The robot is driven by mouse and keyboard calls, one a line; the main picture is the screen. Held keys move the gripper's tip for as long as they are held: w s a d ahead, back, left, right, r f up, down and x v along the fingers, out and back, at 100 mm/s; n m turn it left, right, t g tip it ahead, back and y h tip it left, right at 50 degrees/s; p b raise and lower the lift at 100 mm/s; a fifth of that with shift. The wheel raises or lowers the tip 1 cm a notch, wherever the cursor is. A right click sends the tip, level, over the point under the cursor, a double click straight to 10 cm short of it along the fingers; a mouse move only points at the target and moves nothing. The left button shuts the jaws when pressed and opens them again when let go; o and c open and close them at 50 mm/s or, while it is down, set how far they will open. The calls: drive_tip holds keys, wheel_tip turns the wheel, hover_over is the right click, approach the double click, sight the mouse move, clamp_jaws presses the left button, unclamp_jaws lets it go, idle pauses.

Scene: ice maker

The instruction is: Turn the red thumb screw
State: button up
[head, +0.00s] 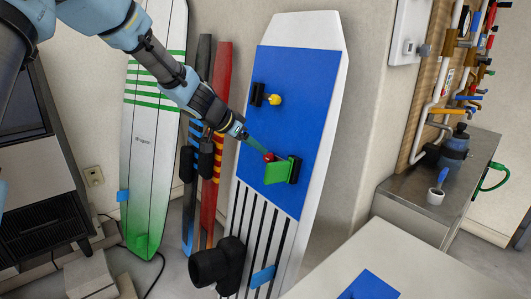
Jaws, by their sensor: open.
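The red thumb screw (269,157) is a small round red knob on the blue panel (303,88) of the white board. It sits at the upper left of a green bracket (276,172) with a black block at its right. My gripper (258,147) comes in from the upper left, with its thin teal fingers open.
A yellow knob (275,99) on a black mount sits higher on the blue panel. A black boot-like binding (218,264) is on the board below. Red and black skis (216,130) and a green-striped board (152,130) stand at the left. A white table (405,250) is at lower right.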

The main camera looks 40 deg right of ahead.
sight(265, 159)
drive_tip(key=p+x, duration=0.1)
drive_tip(key=x, duration=0.6)
drive_tip(key=shift+p, duration=0.35)
drive_tip(key=shift+c, duration=0.2)
clamp_jaws()
